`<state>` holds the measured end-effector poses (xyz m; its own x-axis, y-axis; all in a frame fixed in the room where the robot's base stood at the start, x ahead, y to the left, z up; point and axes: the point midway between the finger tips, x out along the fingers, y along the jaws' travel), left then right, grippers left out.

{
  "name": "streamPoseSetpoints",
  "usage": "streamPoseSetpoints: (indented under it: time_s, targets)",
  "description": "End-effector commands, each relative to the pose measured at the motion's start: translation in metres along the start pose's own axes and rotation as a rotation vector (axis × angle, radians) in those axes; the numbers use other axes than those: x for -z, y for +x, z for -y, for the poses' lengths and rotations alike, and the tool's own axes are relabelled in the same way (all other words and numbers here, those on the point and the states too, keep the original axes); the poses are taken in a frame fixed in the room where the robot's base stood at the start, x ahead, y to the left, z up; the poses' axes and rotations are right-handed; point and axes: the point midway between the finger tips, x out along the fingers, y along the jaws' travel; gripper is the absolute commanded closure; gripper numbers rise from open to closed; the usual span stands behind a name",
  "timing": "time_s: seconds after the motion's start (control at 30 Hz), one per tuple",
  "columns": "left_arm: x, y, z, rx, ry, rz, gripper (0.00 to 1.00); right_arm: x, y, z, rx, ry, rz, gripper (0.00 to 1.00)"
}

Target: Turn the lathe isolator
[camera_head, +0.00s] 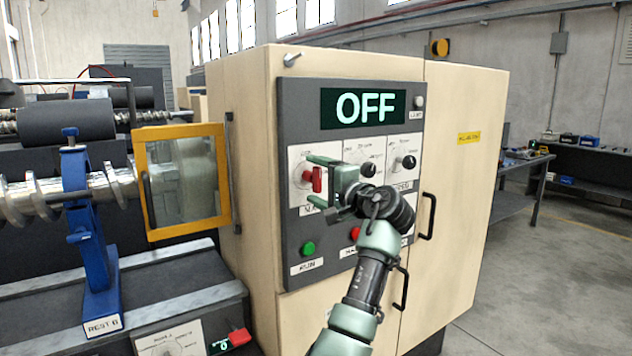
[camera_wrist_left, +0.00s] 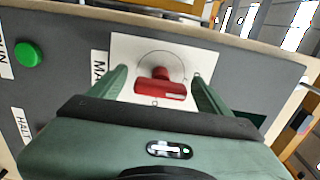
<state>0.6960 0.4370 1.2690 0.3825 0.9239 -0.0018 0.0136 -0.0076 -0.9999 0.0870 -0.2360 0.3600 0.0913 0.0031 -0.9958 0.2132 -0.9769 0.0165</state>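The lathe isolator is a red handle (camera_head: 313,178) on a white plate at the left of the dark grey control panel (camera_head: 292,232). A display (camera_head: 363,108) above it reads OFF. My left gripper (camera_head: 312,180) is green, open and in front of the plate, with one finger above and one below the handle. In the left wrist view, the red handle (camera_wrist_left: 161,88) lies between the two spread fingers (camera_wrist_left: 160,84), with a gap on each side. The plate's lower label is partly hidden by the gripper. My right gripper is in neither view.
Two black knobs (camera_head: 367,170) (camera_head: 403,162) sit to the right. A green button (camera_head: 308,249) and a red button (camera_head: 354,233) lie below. A yellow-framed guard (camera_head: 188,232) and blue rest (camera_head: 95,262) stand left. Open floor (camera_head: 560,270) lies right.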

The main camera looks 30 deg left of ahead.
Motion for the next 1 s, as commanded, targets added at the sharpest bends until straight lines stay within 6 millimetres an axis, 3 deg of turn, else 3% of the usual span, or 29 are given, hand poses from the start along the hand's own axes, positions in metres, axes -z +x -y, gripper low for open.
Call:
streamPoseSetpoints:
  time_s: [0.23,0.63,1.0]
  targets:
    - [0.001,-0.011,-0.001,0.001,-0.001,-0.002,0.22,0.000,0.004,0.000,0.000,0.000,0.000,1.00]
    - [0.001,-0.072,-0.002,0.000,0.000,-0.002,0.22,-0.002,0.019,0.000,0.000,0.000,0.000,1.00]
    - [0.000,-0.078,0.000,0.000,0.000,0.000,0.22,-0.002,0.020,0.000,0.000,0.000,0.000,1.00]
